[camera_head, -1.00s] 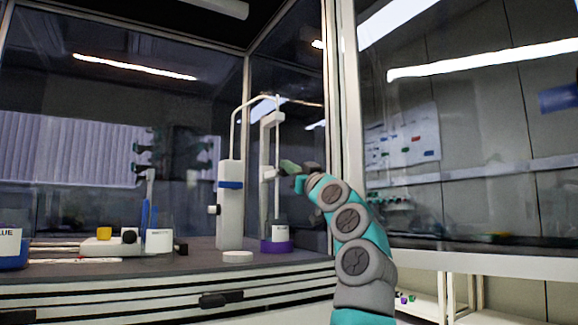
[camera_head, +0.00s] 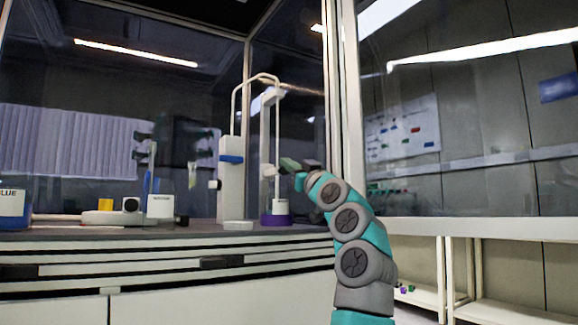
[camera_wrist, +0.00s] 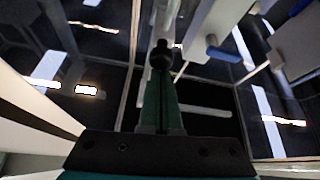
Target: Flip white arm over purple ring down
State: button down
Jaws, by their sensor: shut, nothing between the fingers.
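The white freeze dryer column (camera_head: 231,190) with a blue band stands in the cabinet in the head view. A thin tube loops from its top to a slim white upright arm (camera_head: 266,125) on its right. Below that arm, a white vessel (camera_head: 280,206) sits in the purple ring (camera_head: 275,220). My gripper (camera_head: 291,164) is shut and empty, at mid-height just right of the white arm; I cannot tell whether they touch. In the wrist view, the green fingers (camera_wrist: 160,95) are together, with a dark round knob (camera_wrist: 160,55) at their tips.
A cabinet frame post (camera_head: 345,110) rises close to my arm.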

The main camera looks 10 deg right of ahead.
jog(key=s+d+f+b, duration=0.1)
jog(key=s+d+b, duration=0.1)
jog(key=s, duration=0.7)
jog(key=shift+d, duration=0.4)
dwell(0.6)
